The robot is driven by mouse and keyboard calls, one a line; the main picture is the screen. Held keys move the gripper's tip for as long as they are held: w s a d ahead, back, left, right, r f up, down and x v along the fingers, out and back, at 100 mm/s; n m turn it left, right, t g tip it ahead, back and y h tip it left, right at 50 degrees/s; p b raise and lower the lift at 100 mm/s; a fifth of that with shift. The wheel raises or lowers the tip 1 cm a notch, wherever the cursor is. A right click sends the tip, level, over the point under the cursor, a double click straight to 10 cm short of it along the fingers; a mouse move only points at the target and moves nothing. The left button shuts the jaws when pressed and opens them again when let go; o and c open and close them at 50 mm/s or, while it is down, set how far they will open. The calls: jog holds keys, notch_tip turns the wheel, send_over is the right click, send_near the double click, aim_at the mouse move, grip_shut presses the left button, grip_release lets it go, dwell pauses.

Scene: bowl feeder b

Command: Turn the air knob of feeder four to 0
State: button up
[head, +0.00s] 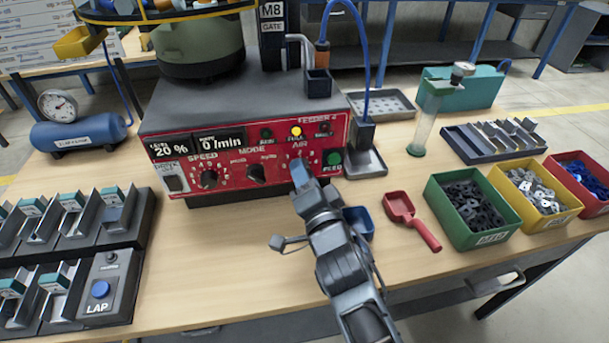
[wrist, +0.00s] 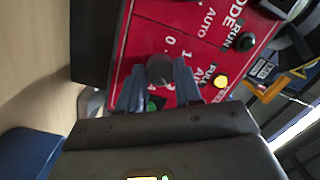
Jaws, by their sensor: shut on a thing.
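The red panel (head: 240,158) of the feeder faces me, and its small heading seems to read FEEDER 4. The AIR dial is at the panel's right, under a lit yellow FULL lamp (head: 296,132). My gripper (head: 299,168) is at this dial and hides most of its knob in the head view. In the wrist view the dark round air knob (wrist: 160,68) sits between the two blue-grey fingers of my gripper (wrist: 160,84), which are shut on it. Dial numbers 0 and 1 show beside it. I cannot tell where the knob points.
The SPEED knob (head: 208,179) and MODE knob (head: 257,173) are left of the air knob. A green FEED button (head: 333,158) is close on its right. A red scoop (head: 410,216) and green bin (head: 466,208) stand to the right. Bare tabletop (head: 220,250) lies in front.

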jog(key=n+h, duration=0.1)
jog(key=n, duration=0.7)
jog(key=n+h, duration=0.1)
jog(key=n, duration=0.7)
jog(key=n+b, duration=0.1)
jog(key=n, duration=0.7)
jog(key=shift+a+n+h, duration=0.1)
jog(key=shift+n+h, duration=0.3)
dwell(0.7)
jog(key=o, duration=1)
jog(key=shift+r, duration=0.1)
jog(key=shift+o, duration=0.2)
